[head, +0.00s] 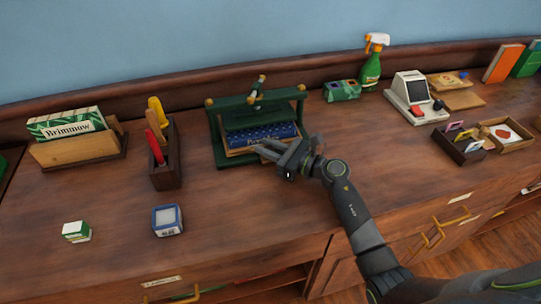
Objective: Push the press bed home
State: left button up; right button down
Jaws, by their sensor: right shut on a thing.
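The green press (216,133) with brass-coloured knobs stands at the back of the wooden counter, slightly left of centre. Its wooden press bed (236,152) shows low between the posts, with a blue patterned book (262,134) on it under the green upper plate. My right gripper (264,151) is at the front right edge of the bed, shut on it; the fingers hide part of that edge. How far the bed is in cannot be told clearly. My left gripper is out of view.
A wooden holder with yellow- and red-handled tools (165,165) stands left of the press. A blue-and-white box (167,220) and a small green-and-white box (76,232) lie in front. A spray bottle (371,70) and card reader (414,98) stand right. The counter before the press is clear.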

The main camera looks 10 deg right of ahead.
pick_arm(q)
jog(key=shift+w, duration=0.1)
pick_arm(e)
jog(key=shift+w+r, duration=0.15)
jog(key=c, duration=1.7)
grip_release()
jog(key=o, duration=0.4)
jog(key=shift+w, duration=0.15)
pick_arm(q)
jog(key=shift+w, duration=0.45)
pick_arm(e)
jog(key=shift+o, duration=0.2)
jog(key=shift+d, duration=0.1)
jog(key=b+v, duration=0.1)
jog(key=v, duration=0.4)
jog(key=b+v, duration=0.1)
jog(key=v, duration=0.4)
jog(key=b+v, duration=0.1)
jog(key=v, duration=0.5)
jog(key=shift+f, duration=0.3)
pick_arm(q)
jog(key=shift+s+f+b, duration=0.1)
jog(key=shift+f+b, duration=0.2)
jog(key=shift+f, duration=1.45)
pick_arm(e)
jog(key=shift+s+d+r, duration=0.15)
jog(key=shift+s+d, duration=0.3)
jog(key=shift+s, duration=0.1)
